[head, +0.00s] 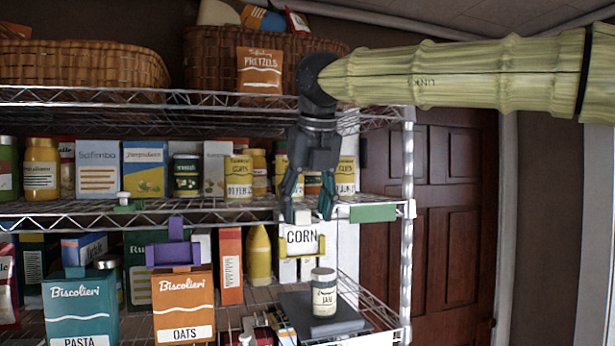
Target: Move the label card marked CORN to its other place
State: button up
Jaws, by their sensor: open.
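The label card marked CORN (302,239) is white with black letters and a yellow border. In the head view it hangs upright at the front edge of the middle wire shelf (230,211), with a small white tab on top. My gripper (306,212) points down from above, open, with one fingertip on each side of that tab. I cannot tell whether the fingers touch it. A green strip (373,213) sits on the same shelf edge to the right. A small green and white clip (128,203) is on that edge at the left.
Yellow cans marked CORN (238,178) stand on the middle shelf, left of my gripper. OATS (183,305) and PASTA (80,308) boxes stand lower left. A wicker basket (215,58) is above. A shelf post (407,180) is at right.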

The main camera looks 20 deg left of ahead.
jog(key=shift+s+f, duration=0.1)
jog(key=shift+f, duration=0.05)
jog(key=shift+s, duration=0.85)
jog(key=shift+a, duration=0.2)
jog(key=shift+w+f, duration=0.35)
jog(key=shift+w, duration=0.3)
jog(key=shift+c, duration=1.3)
jog(key=shift+s+r, duration=0.2)
jog(key=shift+s, duration=0.25)
jog(key=c, duration=0.8)
jog(key=shift+w, duration=0.2)
jog(key=shift+r+p, duration=3.1)
jog(key=shift+r, duration=0.05)
